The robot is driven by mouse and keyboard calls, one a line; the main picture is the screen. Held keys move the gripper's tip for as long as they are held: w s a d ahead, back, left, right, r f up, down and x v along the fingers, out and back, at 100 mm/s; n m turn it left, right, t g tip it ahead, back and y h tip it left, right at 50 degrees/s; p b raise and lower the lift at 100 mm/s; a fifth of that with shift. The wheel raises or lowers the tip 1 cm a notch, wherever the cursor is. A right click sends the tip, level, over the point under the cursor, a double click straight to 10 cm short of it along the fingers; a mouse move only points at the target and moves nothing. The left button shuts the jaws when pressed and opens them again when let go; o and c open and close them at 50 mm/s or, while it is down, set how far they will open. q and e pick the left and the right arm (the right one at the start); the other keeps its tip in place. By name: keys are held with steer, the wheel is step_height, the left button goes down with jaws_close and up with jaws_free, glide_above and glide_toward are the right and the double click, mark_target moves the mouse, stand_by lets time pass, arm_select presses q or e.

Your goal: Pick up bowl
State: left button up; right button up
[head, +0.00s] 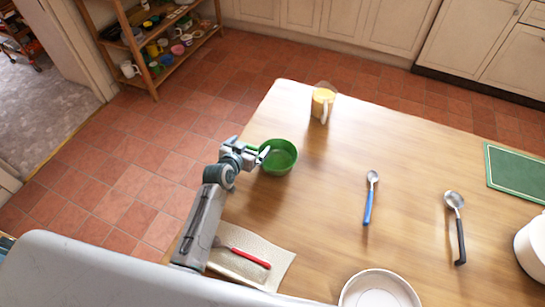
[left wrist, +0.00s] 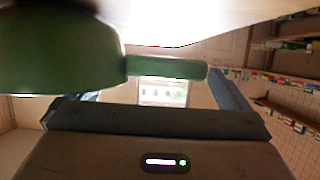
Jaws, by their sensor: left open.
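A green bowl (head: 279,158) stands upright on the wooden table (head: 335,185) near its left edge. My left gripper (head: 258,156) is at the bowl's left side, with its fingers pointing toward the bowl. In the left wrist view the bowl (left wrist: 55,55) is large and close at the upper left, and a short green handle (left wrist: 165,67) sticks out from it. The handle lies across the space between my open fingers, which do not look closed on it. Whether a finger touches the bowl cannot be told. My right gripper is not in view.
A glass mug of yellow drink (head: 323,101) stands behind the bowl. A red-handled fork (head: 243,255) lies on a cloth (head: 275,262) near the arm. A white bowl (head: 378,289), a blue spoon (head: 369,200) and a black-handled ladle (head: 457,225) lie to the right. The table's middle is clear.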

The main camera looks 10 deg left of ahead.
arm_select(q)
steer(key=shift+w+f, duration=0.2)
steer(key=shift+w, duration=0.2)
steer(key=c, duration=1)
steer(key=shift+r, duration=0.1)
steer(key=shift+c, duration=0.3)
steer(key=shift+r, duration=0.1)
